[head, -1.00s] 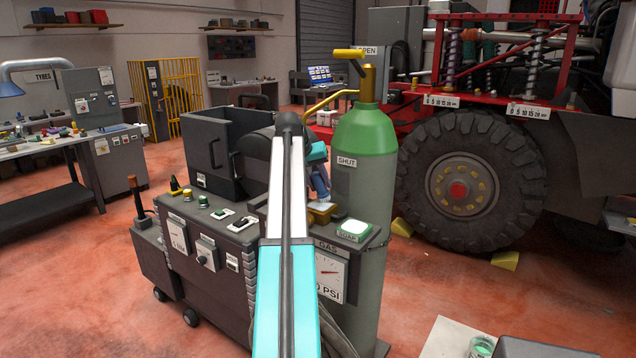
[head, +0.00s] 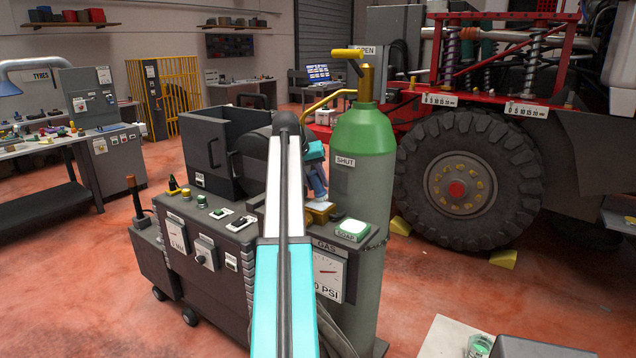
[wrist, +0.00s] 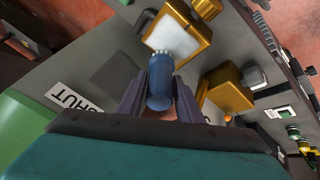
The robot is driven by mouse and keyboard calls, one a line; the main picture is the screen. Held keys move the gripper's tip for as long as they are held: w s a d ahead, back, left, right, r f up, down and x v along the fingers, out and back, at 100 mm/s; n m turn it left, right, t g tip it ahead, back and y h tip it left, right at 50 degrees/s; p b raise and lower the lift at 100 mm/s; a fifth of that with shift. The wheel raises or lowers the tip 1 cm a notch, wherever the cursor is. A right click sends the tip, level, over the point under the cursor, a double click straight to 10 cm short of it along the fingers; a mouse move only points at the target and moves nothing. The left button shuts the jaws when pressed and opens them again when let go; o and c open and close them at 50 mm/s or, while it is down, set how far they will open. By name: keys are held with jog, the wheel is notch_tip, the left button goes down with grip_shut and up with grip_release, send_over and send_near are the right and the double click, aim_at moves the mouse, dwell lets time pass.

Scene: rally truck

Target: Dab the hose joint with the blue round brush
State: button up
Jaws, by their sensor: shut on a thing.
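My gripper (wrist: 161,78) is shut on the blue round brush (wrist: 160,90), whose pale bristles point away from the jaws in the wrist view. The bristle tips overlap the near edge of a brass-framed white face (wrist: 178,36); I cannot tell whether they touch it. A brass block (wrist: 228,88) sits to the right. In the head view my gripper (head: 318,190) hangs over the cart's right end, just above a brass piece (head: 320,211). My arm hides part of this area. I cannot tell for sure which brass part is the hose joint.
A green-topped gas cylinder (head: 364,135) with a yellow valve stands close right of my gripper. A pale lit pad (head: 353,228) labelled SOAP is on the cart's right corner. A dark open box (head: 215,150) stands behind the cart's switches. A truck wheel (head: 465,180) is further right.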

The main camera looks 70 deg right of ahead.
jog(key=shift+w+d, duration=0.1)
jog(key=shift+w, duration=0.25)
jog(key=shift+s, duration=0.2)
jog(key=shift+s+a+f, duration=0.1)
jog(key=shift+s+a, duration=0.15)
jog(key=shift+s, duration=0.4)
dwell(0.4)
jog(key=shift+w, duration=0.15)
jog(key=shift+w+d+p, duration=0.25)
jog(key=shift+w+p, duration=0.1)
jog(key=shift+w, duration=0.3)
jog(key=shift+w, duration=0.1)
jog(key=shift+s, duration=0.25)
jog(key=shift+s+a, duration=0.25)
jog(key=shift+s, duration=0.4)
